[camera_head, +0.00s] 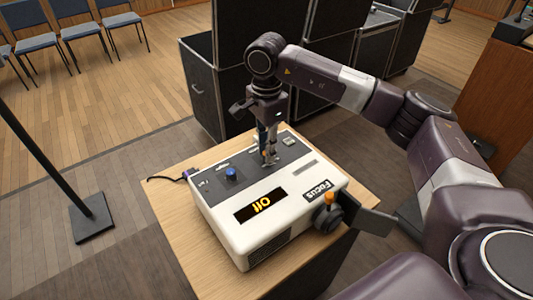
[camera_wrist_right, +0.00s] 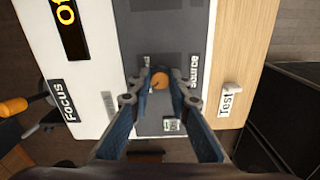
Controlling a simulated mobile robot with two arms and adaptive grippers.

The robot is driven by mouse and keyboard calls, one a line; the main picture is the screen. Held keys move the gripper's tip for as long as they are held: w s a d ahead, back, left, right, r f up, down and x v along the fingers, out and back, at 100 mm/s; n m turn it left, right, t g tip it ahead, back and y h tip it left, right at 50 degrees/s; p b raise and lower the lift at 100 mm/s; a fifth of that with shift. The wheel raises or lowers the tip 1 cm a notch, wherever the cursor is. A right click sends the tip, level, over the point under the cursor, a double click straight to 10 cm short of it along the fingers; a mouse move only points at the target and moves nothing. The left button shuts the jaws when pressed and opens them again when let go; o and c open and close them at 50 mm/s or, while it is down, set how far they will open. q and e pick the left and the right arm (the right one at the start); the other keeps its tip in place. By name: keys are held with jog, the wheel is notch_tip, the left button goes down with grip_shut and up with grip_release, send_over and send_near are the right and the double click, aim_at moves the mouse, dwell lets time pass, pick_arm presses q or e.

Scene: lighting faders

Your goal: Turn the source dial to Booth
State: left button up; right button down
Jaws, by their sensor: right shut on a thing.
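The source dial (camera_wrist_right: 160,80) is a small round orange knob beside the printed word "Source" on the grey panel of a white box (camera_head: 240,228). My right gripper (camera_head: 268,157) comes down onto the panel from above. In the right wrist view, its two fingertips (camera_wrist_right: 160,84) are shut on either side of the dial. The fingers cover much of the dial in the head view. The amber display (camera_head: 260,206) seems to read "Off". The dial's pointer is too small to read surely. My left gripper is in neither view.
A blue knob (camera_head: 231,174) stands on the same panel. A black side knob with an orange part (camera_head: 329,204) is near the "Focus" label (camera_head: 318,190). The box sits on a wooden table (camera_head: 172,225). Black cases (camera_head: 205,90) stand behind; a stand (camera_head: 93,218) is at left.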

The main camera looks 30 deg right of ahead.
jog(key=shift+n+b, duration=0.3)
jog(key=shift+n, duration=0.2)
jog(key=shift+r, duration=0.1)
jog(key=c, duration=1.8)
grip_release()
notch_tip(320, 180, up, 12)
